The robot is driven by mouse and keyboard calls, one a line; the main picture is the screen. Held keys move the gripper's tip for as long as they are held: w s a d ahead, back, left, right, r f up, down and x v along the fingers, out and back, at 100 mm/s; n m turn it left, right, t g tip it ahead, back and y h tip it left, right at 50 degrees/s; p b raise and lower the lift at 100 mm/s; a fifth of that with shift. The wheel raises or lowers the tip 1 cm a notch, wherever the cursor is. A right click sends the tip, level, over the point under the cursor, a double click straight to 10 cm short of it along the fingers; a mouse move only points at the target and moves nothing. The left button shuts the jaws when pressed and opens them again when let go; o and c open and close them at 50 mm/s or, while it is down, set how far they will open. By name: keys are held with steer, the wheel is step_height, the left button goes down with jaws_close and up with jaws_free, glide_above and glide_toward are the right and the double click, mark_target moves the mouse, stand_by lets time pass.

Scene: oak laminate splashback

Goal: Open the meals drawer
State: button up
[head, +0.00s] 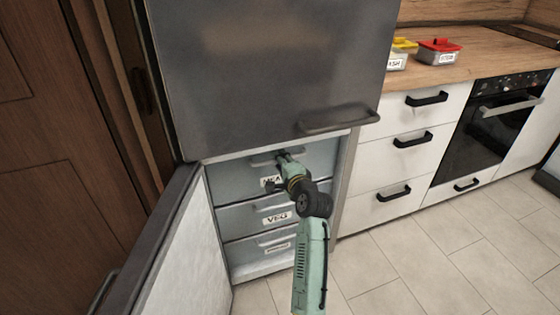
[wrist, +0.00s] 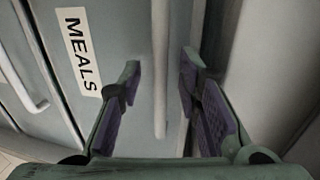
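The meals drawer (head: 236,178) is the top grey-blue drawer in the open lower compartment of the tall grey fridge-freezer. It looks shut. Its white MEALS label (wrist: 78,48) is clear in the wrist view and partly hidden by my arm in the head view. My gripper (wrist: 160,72) is open in front of this drawer, with one finger on each side of its pale bar handle (wrist: 159,105). Neither finger visibly presses on the bar. In the head view my gripper (head: 281,155) is at the handle, and the contact is too small to judge.
The freezer door (head: 192,268) stands open at the left. Below are a VEG drawer (head: 240,217) and a bottom drawer (head: 243,253), both looking shut. The closed upper door (head: 270,75) overhangs with its handle (head: 340,119). White cabinet drawers (head: 385,160) stand at the right.

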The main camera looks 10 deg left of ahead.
steer(key=shift+w+a, duration=0.15)
steer(key=shift+w, duration=0.05)
jaws_close()
stand_by(0.3)
stand_by(0.5)
